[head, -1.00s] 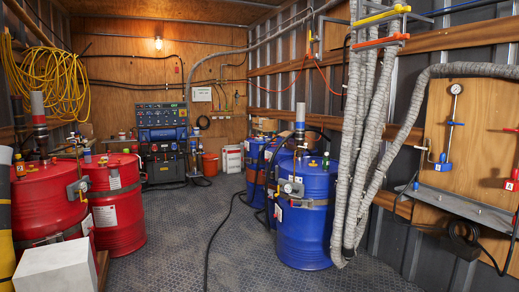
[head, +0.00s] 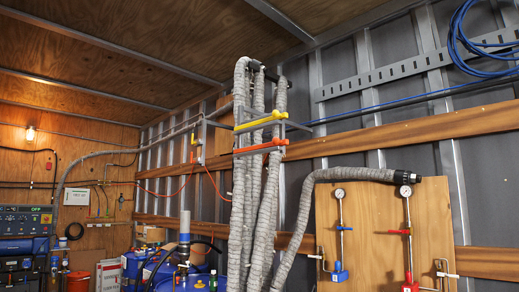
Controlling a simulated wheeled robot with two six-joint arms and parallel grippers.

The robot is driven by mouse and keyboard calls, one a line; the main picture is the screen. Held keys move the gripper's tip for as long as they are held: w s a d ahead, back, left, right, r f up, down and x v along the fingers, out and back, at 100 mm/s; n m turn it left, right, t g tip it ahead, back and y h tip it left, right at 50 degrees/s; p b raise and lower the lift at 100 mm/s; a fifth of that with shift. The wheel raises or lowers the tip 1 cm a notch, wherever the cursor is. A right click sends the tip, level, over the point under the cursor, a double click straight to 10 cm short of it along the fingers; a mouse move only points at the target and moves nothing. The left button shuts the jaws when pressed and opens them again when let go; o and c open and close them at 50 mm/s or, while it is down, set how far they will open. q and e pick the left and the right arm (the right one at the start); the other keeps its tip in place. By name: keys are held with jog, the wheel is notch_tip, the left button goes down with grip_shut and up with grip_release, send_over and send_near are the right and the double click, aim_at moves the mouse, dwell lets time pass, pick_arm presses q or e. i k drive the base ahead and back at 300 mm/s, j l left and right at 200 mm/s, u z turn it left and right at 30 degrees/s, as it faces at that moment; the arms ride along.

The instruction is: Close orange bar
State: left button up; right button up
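The orange bar (head: 260,146) runs across the front of a bundle of grey wrapped hoses (head: 255,200), at the middle of the head view. It tilts slightly up toward the right. A yellow bar (head: 262,120) runs just above it, nearly parallel. Both are at a grey metal bracket (head: 217,124) that reaches around the hoses from the wall side. I cannot tell whether the orange bar's end is latched. Neither of my grippers is in view.
The hoses hang from a dark holder (head: 262,71) high on the wall. A wooden panel (head: 370,230) with gauges stands to the right. Blue drums (head: 190,282) stand low at left. A blue cable coil (head: 485,45) hangs at top right. Open air lies left of the hoses.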

aim_at(277, 141)
jog(key=i+j, duration=0.1)
jog(key=j, duration=0.65)
jog(key=i+j+z, duration=0.1)
jog(key=j, duration=0.65)
jog(key=i+j, duration=0.2)
jog(key=i, duration=0.25)
jog(key=i+j+z, duration=0.1)
jog(key=i, duration=0.35)
jog(key=i+j+z, duration=0.1)
jog(key=i+j, duration=0.2)
jog(key=i, duration=0.1)
